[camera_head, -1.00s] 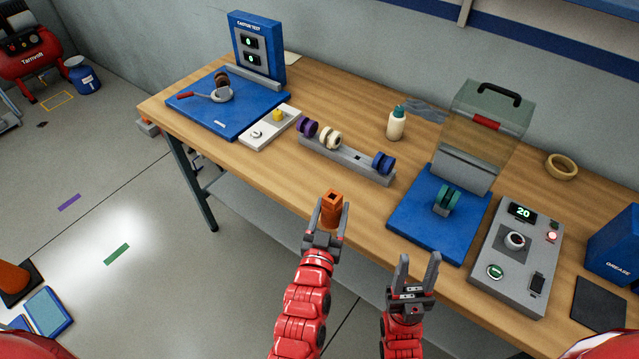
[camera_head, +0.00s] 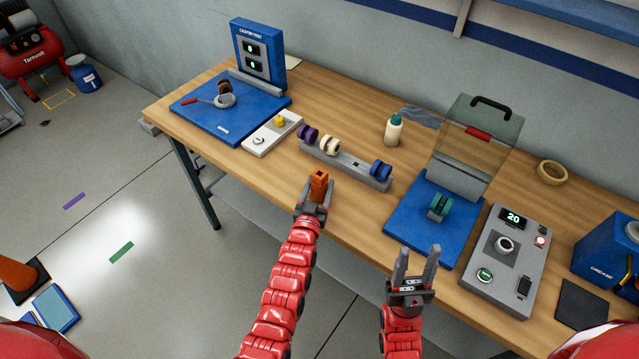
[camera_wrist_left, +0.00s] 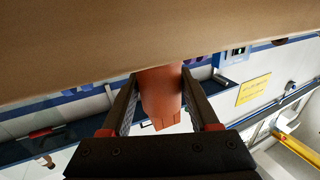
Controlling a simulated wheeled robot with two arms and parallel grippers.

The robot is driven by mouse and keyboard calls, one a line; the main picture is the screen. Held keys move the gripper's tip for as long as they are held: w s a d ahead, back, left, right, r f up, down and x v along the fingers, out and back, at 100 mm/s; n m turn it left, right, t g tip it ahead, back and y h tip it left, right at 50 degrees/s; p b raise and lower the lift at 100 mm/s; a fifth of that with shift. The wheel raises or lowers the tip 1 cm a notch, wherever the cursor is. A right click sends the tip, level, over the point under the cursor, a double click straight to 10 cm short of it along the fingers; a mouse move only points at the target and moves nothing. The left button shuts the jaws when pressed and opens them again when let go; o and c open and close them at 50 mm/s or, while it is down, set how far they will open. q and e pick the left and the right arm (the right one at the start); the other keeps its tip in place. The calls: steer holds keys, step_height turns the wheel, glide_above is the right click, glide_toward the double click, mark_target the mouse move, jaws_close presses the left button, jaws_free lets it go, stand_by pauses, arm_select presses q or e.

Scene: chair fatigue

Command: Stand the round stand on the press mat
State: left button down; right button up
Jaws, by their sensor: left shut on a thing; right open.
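The orange round stand (camera_head: 319,183), a short cylinder with a square hole in its top, is held upright in my left gripper (camera_head: 316,203) at the table's front edge. In the left wrist view the stand (camera_wrist_left: 161,92) sits between the two fingers. The blue press mat (camera_head: 424,242) lies on the table to the right, under a raised clear guard (camera_head: 470,145). A green wheel (camera_head: 439,206) stands on that mat. My right gripper (camera_head: 413,268) is open and empty, in front of the mat's near edge.
A grey rack (camera_head: 345,168) with purple, cream and blue wheels lies beyond the stand. A control box (camera_head: 505,255) sits right of the mat. A second blue mat (camera_head: 228,115) is at the far left. Bare wood (camera_head: 350,208) lies between rack and press mat.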

arm_select(q)
steer(key=shift+f, duration=0.25)
steer(key=shift+f, duration=0.1)
steer(key=shift+f+b, duration=0.15)
steer(key=shift+b, duration=0.15)
steer(key=shift+c, duration=0.7)
jaws_free()
